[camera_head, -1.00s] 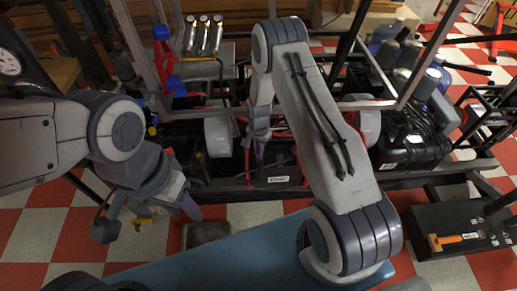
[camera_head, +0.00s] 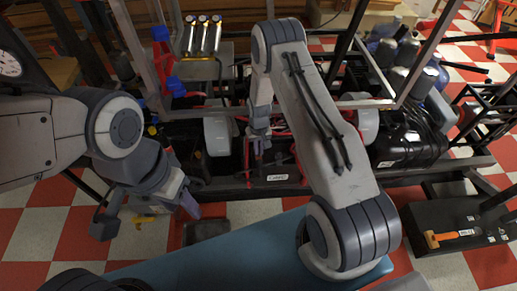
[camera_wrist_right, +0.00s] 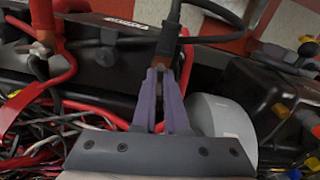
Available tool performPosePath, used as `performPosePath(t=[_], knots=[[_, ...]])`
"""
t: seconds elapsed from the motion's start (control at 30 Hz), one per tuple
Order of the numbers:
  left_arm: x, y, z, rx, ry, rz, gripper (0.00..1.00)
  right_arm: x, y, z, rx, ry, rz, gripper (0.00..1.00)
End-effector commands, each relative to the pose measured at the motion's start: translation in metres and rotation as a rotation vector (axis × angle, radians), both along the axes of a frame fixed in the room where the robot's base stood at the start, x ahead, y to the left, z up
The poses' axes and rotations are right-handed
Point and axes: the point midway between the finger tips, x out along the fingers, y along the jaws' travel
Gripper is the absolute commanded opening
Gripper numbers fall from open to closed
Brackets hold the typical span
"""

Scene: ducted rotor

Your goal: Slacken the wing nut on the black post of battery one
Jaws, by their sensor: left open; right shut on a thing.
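The black battery (camera_wrist_right: 100,48) with a white label lies in the frame below my right arm; its label also shows in the head view (camera_head: 278,178). My right gripper (camera_wrist_right: 163,78) points at a cable terminal (camera_wrist_right: 165,42) with a black cable. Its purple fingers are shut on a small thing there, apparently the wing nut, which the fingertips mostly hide. In the head view, my right gripper (camera_head: 258,145) is low among the cables, small and partly shaded. My left gripper (camera_head: 146,216) is open and empty, off to the left above the floor and away from the battery.
A red cable and its post (camera_wrist_right: 40,48) stand left of my right fingers in the wrist view. A grey rounded part (camera_wrist_right: 218,118) sits close on their right. A black box (camera_head: 410,140) and a dark case with an orange-handled hammer (camera_head: 450,238) lie to the right.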

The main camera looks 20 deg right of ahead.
Motion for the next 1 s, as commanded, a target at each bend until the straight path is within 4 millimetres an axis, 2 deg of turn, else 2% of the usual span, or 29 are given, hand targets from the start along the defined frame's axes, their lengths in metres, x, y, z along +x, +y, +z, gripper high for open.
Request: performPosePath(t=[0.3,0.8,0.83,0.87,0.9,1.0], knots=[[-0.0001,0.0,0.0009,0.0,0.0,0.0,0.5,-0.0001,-0.0005,-0.0005,0.0,0.0,0.1,0.0],[-0.0001,0.0,0.0009,0.0,0.0,0.0,0.5,-0.0001,-0.0006,-0.0007,0.0,0.0,0.115,0.0],[-0.0001,0.0,0.0009,0.0,0.0,0.0,0.5,-0.0001,-0.0006,-0.0007,0.0,0.0,0.114,0.21],[-0.0001,0.0,0.0009,0.0,0.0,0.0,0.5,-0.0001,-0.0006,-0.0007,0.0,0.0,0.114,0.33],[-0.0001,0.0,0.0009,0.0,0.0,0.0,0.5,-0.0002,-0.0006,-0.0007,0.0,0.0,0.114,0.4],[-0.0001,0.0,0.001,0.0,0.0,0.0,0.5,-0.0003,-0.0006,-0.0006,0.0,0.0,0.114,0.4]])
